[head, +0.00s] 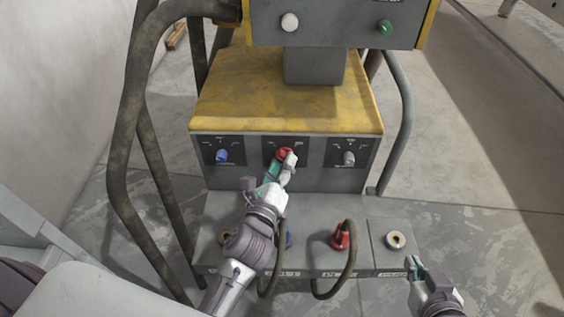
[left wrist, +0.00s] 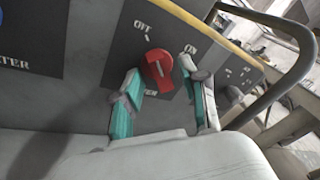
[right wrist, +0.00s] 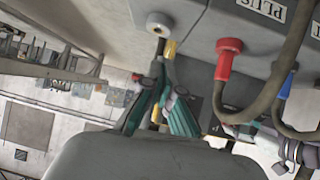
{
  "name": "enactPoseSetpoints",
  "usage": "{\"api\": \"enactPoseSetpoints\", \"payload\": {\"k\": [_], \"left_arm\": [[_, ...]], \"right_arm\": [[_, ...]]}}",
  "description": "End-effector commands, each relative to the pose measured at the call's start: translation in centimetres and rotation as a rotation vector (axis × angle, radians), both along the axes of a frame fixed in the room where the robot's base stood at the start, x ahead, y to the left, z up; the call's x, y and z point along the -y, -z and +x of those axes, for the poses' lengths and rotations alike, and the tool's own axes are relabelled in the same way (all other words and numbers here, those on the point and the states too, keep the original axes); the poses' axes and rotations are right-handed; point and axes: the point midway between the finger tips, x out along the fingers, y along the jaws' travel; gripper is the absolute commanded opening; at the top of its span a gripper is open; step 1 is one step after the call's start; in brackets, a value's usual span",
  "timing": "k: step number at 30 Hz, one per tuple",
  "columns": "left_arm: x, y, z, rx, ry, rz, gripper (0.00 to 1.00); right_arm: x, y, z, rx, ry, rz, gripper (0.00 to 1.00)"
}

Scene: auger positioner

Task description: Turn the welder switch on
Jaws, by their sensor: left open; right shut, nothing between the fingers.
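The red welder switch (head: 285,153) is a rotary knob on the middle black plate of the machine's front. In the left wrist view the red knob (left wrist: 157,70) has its upper end toward the OFF label, with the ON label to its right. My left gripper (head: 281,168) is open at the switch. In the left wrist view its two fingers (left wrist: 161,64) stand on either side of the knob; I cannot tell whether they touch it. My right gripper (head: 413,263) is shut and empty at the lower right, beside the machine's lower ledge; its closed fingers (right wrist: 160,80) show in the right wrist view.
A blue knob (head: 222,156) and a grey knob (head: 348,158) flank the switch. Below, a red plug (head: 341,237) with a looping cable and a bare socket (head: 395,240) sit on the ledge. Bent pipe rails (head: 118,130) stand at both sides. Floor at right is clear.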

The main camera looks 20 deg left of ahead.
Motion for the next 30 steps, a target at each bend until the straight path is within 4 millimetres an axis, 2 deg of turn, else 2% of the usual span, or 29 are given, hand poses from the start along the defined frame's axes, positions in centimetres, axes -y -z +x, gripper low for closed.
{"api": "enactPoseSetpoints", "payload": {"k": [11, 18, 19, 27, 30], "left_arm": [[0.0, 0.0, 0.5, 0.000, 0.000, 0.000, 0.42], [0.0, 0.0, 0.5, 0.000, 0.000, 0.000, 0.02], [0.0, 0.0, 0.5, 0.000, 0.000, 0.000, 0.00], [0.0, 0.0, 0.5, -0.003, 0.000, 0.006, 0.00], [0.0, -0.1, 0.5, -0.006, 0.000, 0.017, 0.00]], "right_arm": [[0.0, 0.0, 0.0, 0.000, 0.000, 0.000, 0.00], [0.0, 0.0, 0.0, 0.000, 0.001, -0.001, 0.00], [0.0, 0.0, 0.0, 0.000, 0.001, -0.001, 0.00], [0.1, 0.0, -0.1, -0.011, 0.001, -0.003, 0.00], [0.4, 0.9, -1.1, -0.077, 0.004, -0.017, 0.00]]}}
